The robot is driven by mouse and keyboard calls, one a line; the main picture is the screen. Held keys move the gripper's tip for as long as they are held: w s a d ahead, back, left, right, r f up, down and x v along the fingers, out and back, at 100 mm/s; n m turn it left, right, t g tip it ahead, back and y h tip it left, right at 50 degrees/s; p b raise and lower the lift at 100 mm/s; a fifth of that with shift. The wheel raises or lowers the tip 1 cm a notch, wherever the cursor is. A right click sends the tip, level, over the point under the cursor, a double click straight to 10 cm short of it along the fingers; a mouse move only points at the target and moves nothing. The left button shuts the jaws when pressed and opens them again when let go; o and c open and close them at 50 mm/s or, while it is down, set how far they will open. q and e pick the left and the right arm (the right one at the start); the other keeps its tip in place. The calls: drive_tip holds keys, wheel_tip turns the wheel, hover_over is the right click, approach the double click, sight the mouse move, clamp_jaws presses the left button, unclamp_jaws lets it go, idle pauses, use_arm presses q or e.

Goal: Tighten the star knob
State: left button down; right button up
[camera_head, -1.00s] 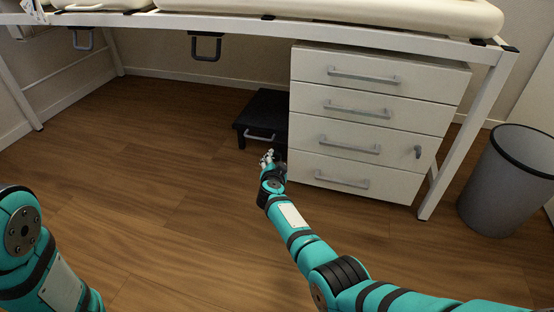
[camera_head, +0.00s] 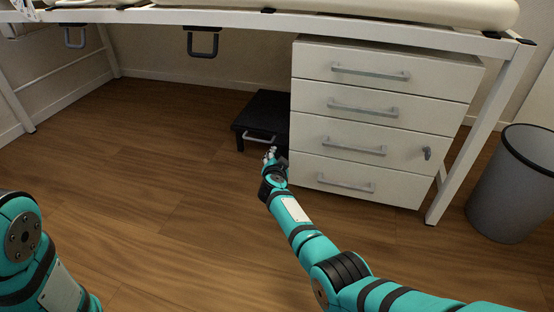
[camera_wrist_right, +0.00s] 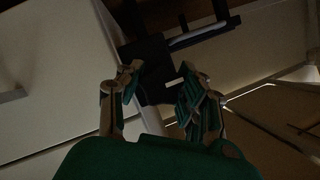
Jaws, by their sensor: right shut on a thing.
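My right gripper (camera_head: 270,154) is low at the front of the small black stool (camera_head: 263,106), just below its grey bar handle (camera_head: 260,137). In the right wrist view, the fingers of my right gripper (camera_wrist_right: 160,88) stand on both sides of a dark piece (camera_wrist_right: 154,84) and are shut on it. This piece is most likely the star knob, but the dim light hides its lobes and how far it is turned. The black frame and pale bar behind it also show there. My left gripper is out of view; only part of its arm shows at the lower left.
A white drawer cabinet (camera_head: 376,113) with several grey handles stands close to the right of my right gripper. Above is the white desk frame (camera_head: 230,19). A grey bin (camera_head: 510,190) stands at the far right. The wooden floor (camera_head: 150,150) to the left is clear.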

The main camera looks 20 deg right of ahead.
drive_tip(key=shift+c, duration=0.3)
drive_tip(key=shift+f+m, duration=0.15)
drive_tip(key=shift+m, duration=0.45)
drive_tip(key=shift+m+t+y+b, duration=0.35)
drive_tip(key=shift+m+t+y, duration=0.05)
drive_tip(key=shift+m+t, duration=0.1)
drive_tip(key=shift+f+m+t+b, duration=0.2)
drive_tip(key=shift+m+t+b, duration=0.3)
drive_tip(key=shift+m+b, duration=0.45)
drive_tip(key=shift+m+t+y+b, duration=0.3)
drive_tip(key=shift+m+t+b, duration=0.35)
drive_tip(key=shift+m, duration=0.5)
drive_tip(key=shift+r+m+t, duration=0.15)
drive_tip(key=shift+m+t, duration=0.2)
drive_tip(key=shift+m, duration=0.75)
drive_tip(key=m+t, duration=0.1)
drive_tip(key=m, duration=0.2)
drive_tip(key=m+h, duration=0.1)
drive_tip(key=m, duration=0.1)
drive_tip(key=shift+a+m+t+b, duration=0.1)
drive_tip(key=shift+m+t+b, duration=0.2)
drive_tip(key=shift+m+t, duration=0.1)
